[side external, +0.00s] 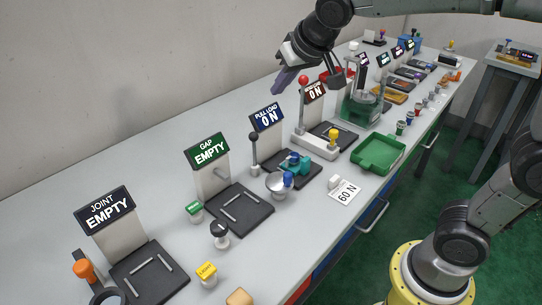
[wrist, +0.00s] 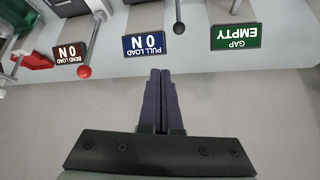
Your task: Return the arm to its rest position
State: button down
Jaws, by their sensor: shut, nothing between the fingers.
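My gripper (side external: 281,84) is in the air above the back of the long bench (side external: 150,140), near the wall, in the side external view. In the wrist view its two dark fingers (wrist: 162,75) lie side by side, shut and empty. Nothing is touching the fingertips. My arm reaches in from the upper right of the side external view.
Signs reading GAP EMPTY (side external: 207,151), PULL LOAD 0 N (side external: 268,117) and JOINT EMPTY (side external: 105,209) stand on the bench. A red-knobbed lever (side external: 303,82) rises close to my gripper. A green tray (side external: 378,152) lies near the front edge. A side table (side external: 512,65) stands at right.

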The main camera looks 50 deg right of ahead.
jog(key=s+d, duration=0.3)
jog(key=s, duration=1.1)
jog(key=s+a+f+n+g+y, duration=0.1)
jog(key=s+f+n, duration=0.2)
jog(key=s+f, duration=0.4)
jog(key=s, duration=0.4)
jog(key=shift+a+f+g+y, duration=0.15)
jog(key=shift+f+g+y, duration=0.15)
